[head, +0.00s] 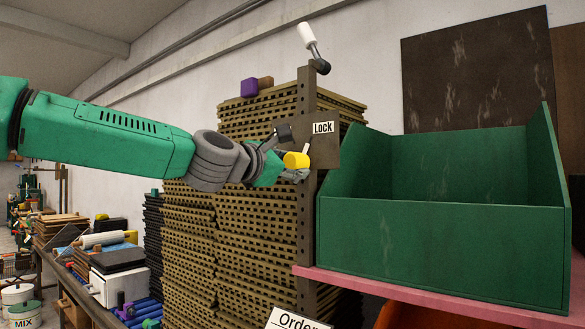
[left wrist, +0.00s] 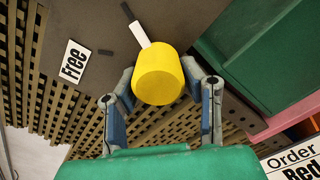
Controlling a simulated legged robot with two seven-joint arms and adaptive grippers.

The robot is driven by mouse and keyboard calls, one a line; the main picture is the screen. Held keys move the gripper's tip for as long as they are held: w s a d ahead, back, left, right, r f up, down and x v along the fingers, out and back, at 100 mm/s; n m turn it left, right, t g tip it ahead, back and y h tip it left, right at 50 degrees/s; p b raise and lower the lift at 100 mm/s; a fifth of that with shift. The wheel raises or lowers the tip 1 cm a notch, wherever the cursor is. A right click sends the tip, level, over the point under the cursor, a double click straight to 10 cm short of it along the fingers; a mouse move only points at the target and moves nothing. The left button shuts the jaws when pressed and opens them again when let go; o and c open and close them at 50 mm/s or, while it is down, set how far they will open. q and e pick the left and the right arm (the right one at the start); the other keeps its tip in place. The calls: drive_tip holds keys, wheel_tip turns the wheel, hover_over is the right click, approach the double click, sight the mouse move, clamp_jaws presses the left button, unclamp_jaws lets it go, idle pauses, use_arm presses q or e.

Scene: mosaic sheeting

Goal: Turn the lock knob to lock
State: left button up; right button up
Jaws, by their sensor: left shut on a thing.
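A yellow lock knob (head: 296,160) sits on a brown plate (head: 325,152) on an upright post. My left gripper (head: 292,168) is shut on the knob, which lies between both fingers in the left wrist view (left wrist: 159,78). A white pointer (left wrist: 139,34) sticks out from the knob and lines up with a dark mark (left wrist: 127,12). Another dark mark (left wrist: 106,52) is beside the "Free" label (left wrist: 74,61), away from the pointer. The "LOCK" label (head: 323,128) shows in the head view, up and right of the knob. My right gripper is not in view.
A large green bin (head: 440,245) stands on a pink shelf (head: 430,293) right of the post. Stacked slatted boards (head: 235,225) rise behind the knob. A white-handled lever (head: 312,45) tops the post. An "Order" sign (head: 295,320) is below.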

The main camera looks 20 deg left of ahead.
use_arm(q)
drive_tip(key=shift+a+r, duration=0.1)
drive_tip(key=shift+r, duration=0.3)
drive_tip(key=o, duration=1.1)
drive_tip(key=shift+o, duration=0.2)
drive_tip(key=shift+f, duration=0.15)
drive_tip(key=v, duration=1.1)
drive_tip(key=shift+s, duration=0.35)
drive_tip(key=shift+f, duration=0.1)
